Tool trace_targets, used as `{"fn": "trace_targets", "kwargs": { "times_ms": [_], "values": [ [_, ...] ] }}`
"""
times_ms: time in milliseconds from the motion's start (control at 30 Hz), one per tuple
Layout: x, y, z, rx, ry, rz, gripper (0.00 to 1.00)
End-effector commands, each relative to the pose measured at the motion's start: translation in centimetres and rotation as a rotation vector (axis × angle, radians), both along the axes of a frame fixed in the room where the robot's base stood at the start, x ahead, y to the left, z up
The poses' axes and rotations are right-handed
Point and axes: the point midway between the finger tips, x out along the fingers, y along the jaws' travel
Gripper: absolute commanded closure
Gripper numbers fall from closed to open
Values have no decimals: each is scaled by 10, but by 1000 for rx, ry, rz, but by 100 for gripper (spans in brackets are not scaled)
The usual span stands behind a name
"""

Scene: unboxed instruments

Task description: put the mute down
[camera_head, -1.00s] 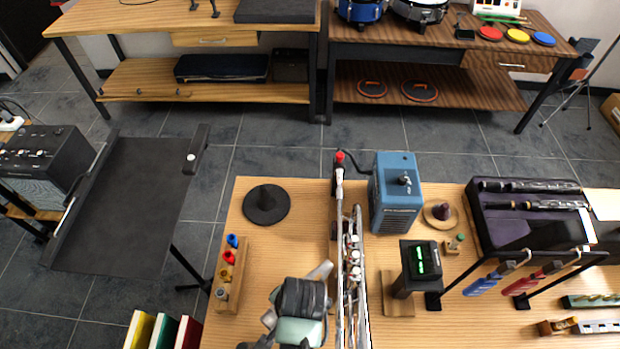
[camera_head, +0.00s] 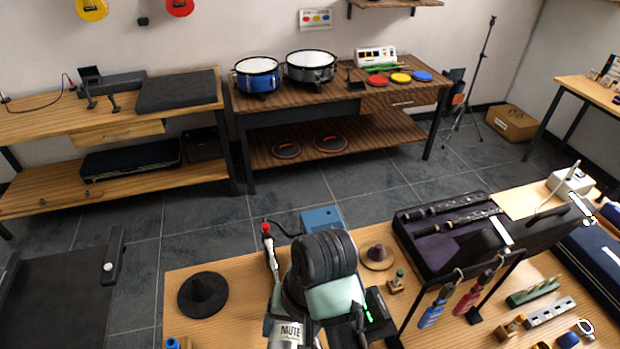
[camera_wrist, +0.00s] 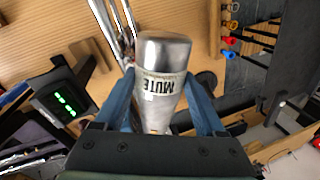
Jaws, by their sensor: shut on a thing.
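The mute (camera_wrist: 163,75) is a silver, tapered metal piece with a white band lettered MUTE. In the wrist view it sits between the two blue fingers of my gripper (camera_wrist: 165,105), which is shut on it. In the head view the mute (camera_head: 286,335) shows at the bottom, below my dark wrist and pale green hand. It is held over the wooden table (camera_head: 185,325); its height above the top is hard to tell. The fingertips are mostly hidden in the head view.
A silver instrument (camera_head: 270,252), blue box (camera_head: 322,218) and brown cone stand (camera_head: 377,257) are near my arm. Wood between the black cone and instrument is clear.

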Motion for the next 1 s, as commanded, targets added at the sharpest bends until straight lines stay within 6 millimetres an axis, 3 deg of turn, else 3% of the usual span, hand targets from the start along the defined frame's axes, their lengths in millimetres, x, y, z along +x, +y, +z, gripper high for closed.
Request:
{"fn": "trace_targets", "kwargs": {
  "times_ms": [100, 300, 1000],
  "values": [
    [-6, -21, 5, 1, -2, 25, 97],
    [-13, -34, 7, 2, -2, 52, 97],
    [-14, -35, 7, 3, -2, 54, 97]
  ]
}}
